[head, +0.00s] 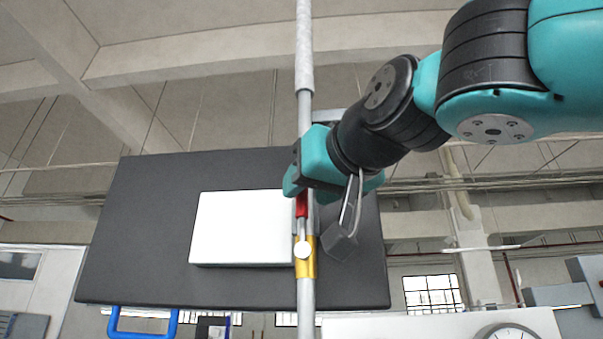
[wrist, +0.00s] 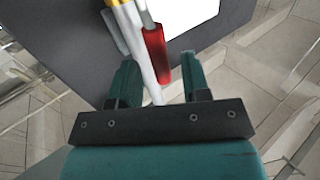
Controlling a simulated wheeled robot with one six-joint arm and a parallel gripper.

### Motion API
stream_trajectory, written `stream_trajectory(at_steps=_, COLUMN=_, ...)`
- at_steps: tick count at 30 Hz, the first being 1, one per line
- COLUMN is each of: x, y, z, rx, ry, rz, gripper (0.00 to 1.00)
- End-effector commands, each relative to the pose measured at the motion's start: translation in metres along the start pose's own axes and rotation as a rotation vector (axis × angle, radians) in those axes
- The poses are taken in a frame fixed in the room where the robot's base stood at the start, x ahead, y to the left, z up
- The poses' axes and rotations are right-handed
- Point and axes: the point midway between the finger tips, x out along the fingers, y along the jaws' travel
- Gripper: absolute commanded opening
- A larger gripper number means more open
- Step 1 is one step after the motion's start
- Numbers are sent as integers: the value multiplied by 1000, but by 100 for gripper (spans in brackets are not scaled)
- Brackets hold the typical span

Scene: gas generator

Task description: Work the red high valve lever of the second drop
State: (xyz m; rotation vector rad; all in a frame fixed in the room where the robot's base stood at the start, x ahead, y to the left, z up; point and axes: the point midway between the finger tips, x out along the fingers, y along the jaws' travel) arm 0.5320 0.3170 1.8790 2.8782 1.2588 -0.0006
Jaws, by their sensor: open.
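The red lever (head: 301,205) sits on a yellow valve body (head: 304,266) on a vertical pipe. It points up along the pipe, and its upper part is hidden behind my gripper in the head view. My gripper (head: 296,181) is at the lever's upper end, in front of the pipe. In the wrist view my gripper (wrist: 158,66) is open, with one finger on each side. The red lever (wrist: 156,54) and the pale pipe (wrist: 147,64) show between the fingers, the lever nearer the right finger. I cannot tell whether either finger touches the lever.
A dark panel (head: 150,220) with a white box (head: 240,228) stands behind the pipe. A blue handle (head: 143,322) is below at left. A round gauge (head: 508,332) is at lower right. The pipe (head: 304,120) continues above my gripper.

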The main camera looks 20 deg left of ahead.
Motion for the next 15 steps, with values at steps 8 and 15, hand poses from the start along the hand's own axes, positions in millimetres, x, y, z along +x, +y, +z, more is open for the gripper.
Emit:
stream_trajectory(at_steps=8, x=24, y=0, z=-1, rx=0, ry=0, rz=0, gripper=43)
stream_trajectory(at_steps=15, x=25, y=0, z=0, rx=0, ry=0, rz=-1, gripper=43)
